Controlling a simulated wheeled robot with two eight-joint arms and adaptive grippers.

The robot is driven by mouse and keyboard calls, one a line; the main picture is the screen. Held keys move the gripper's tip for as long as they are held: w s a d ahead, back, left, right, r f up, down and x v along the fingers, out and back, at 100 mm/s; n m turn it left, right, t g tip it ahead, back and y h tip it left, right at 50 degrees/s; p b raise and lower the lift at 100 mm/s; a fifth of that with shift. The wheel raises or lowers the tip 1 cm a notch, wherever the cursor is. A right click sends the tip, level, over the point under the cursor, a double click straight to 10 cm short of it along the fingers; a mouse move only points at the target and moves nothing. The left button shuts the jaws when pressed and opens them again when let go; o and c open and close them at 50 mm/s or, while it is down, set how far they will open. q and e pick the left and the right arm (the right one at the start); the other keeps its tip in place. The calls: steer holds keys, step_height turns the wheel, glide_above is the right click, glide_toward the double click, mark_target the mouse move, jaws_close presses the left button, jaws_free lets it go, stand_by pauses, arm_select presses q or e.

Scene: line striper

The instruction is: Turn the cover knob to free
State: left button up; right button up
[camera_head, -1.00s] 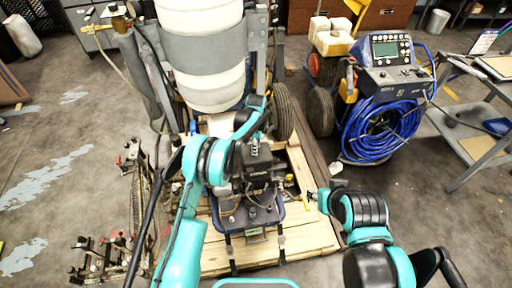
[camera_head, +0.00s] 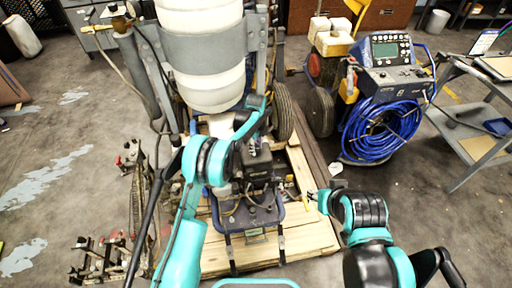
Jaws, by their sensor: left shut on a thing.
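The line striper's black engine (camera_head: 257,172) sits low on a blue frame in the middle of the head view, below the white tank. My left arm comes in from the left and bends over it. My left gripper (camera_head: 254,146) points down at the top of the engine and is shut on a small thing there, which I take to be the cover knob. The fingers and arm hide the knob, so its angle does not show. My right gripper (camera_head: 311,197) is to the right of the engine, apart from it, over the pallet's edge. Its fingers are too small to read.
The white tank (camera_head: 203,60) and its grey bracket stand close behind my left arm. A wooden pallet (camera_head: 305,238) lies under the machine. A second machine with a coiled blue hose (camera_head: 380,130) and a grey cart (camera_head: 475,118) stand at the right.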

arm_select(q)
steer(key=o, duration=1.2)
steer(key=shift+c, duration=0.2)
step_height(320, 180, up, 12)
